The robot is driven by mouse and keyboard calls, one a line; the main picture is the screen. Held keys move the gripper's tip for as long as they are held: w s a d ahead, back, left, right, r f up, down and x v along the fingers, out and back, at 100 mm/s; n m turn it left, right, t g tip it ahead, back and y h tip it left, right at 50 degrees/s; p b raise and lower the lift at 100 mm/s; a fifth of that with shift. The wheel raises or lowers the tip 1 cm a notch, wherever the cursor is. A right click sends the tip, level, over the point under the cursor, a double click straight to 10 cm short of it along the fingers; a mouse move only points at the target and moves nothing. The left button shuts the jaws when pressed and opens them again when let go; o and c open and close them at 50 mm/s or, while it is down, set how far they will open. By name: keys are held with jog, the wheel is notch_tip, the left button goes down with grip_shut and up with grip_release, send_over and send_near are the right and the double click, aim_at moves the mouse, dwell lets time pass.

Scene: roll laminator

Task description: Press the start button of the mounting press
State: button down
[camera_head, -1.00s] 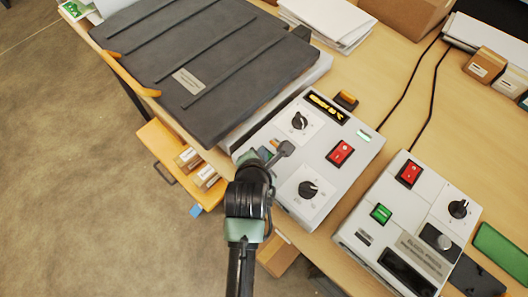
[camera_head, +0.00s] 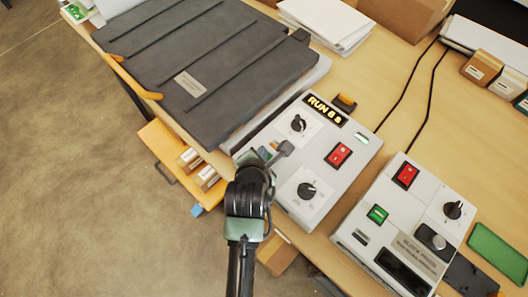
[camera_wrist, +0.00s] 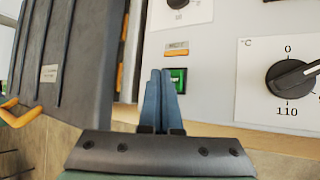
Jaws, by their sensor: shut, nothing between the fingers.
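The mounting press has a large dark grey lid (camera_head: 200,75), lying shut, with a light grey control box (camera_head: 335,180) at its right. Its green button (camera_wrist: 179,77) shows in the wrist view below a small label plate (camera_wrist: 177,48), partly hidden by my fingers. My gripper (camera_wrist: 160,76) is shut and empty, its fingertips over the left part of the button. I cannot tell whether they touch it. In the head view my gripper (camera_head: 272,154) hides the button. The press display (camera_head: 325,110) is lit with yellow characters that begin with RUN.
The control box carries a red switch (camera_head: 339,154) and two black dials, one marked in °C (camera_wrist: 291,78). A second control box (camera_head: 400,225) with its own green button (camera_head: 377,214) stands at the right. An orange drawer (camera_head: 165,150) sticks out at the left.

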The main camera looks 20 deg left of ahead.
jog(key=shift+r, duration=0.1)
notch_tip(320, 180, up, 5)
jog(key=p, duration=0.5)
dwell(0.9)
